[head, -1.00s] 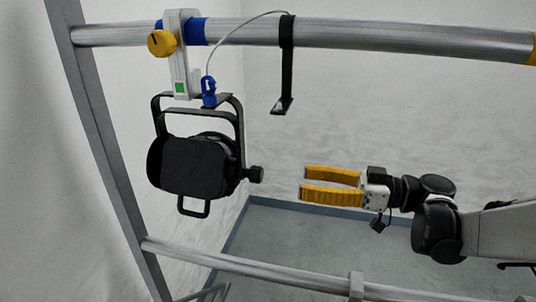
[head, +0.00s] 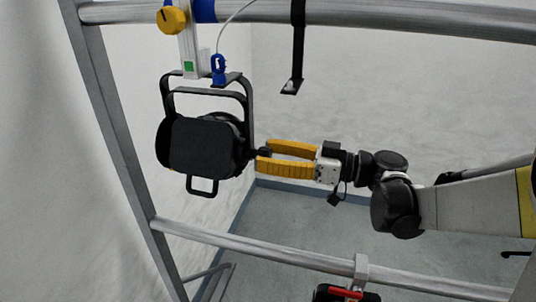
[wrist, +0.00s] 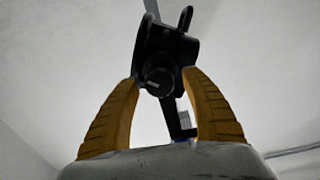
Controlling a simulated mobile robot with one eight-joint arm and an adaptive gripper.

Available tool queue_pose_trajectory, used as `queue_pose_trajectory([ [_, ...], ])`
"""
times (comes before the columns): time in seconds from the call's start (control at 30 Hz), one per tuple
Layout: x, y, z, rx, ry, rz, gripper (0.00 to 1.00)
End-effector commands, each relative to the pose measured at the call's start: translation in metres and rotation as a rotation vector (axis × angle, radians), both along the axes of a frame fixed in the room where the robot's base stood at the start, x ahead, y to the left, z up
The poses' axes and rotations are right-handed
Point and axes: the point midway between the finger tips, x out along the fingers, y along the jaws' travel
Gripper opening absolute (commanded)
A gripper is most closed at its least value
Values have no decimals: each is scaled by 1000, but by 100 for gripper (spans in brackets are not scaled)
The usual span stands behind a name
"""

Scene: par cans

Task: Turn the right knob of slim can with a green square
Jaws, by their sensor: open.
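The slim black can (head: 203,145) hangs in its yoke from a white clamp with a green square (head: 189,66) at the upper left of the head view. Its black right knob (head: 263,153) sticks out of the can's right side. The knob also shows in the wrist view (wrist: 158,79), round with a light mark, in the gap between the yellow fingers. My gripper (head: 262,157) is open, with its fingertips at the knob, one on each side. The head view does not show clearly whether they touch it.
A yellow knob (head: 171,19) sits on the clamp. A blue safety clip (head: 218,68) with a cable hangs beside it. A black strap (head: 297,45) hangs from the upper bar (head: 400,18). A lower bar (head: 270,249) crosses below, with a black and red item (head: 346,293) under it.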

Motion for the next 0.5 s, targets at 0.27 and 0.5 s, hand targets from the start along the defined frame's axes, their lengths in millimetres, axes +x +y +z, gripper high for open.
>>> queue_pose_trajectory([
  [0.27, 0, 0, 0, 0, 0, 0, 2],
  [0.5, 0, 0, 0, 2, 5, 0, 2],
])
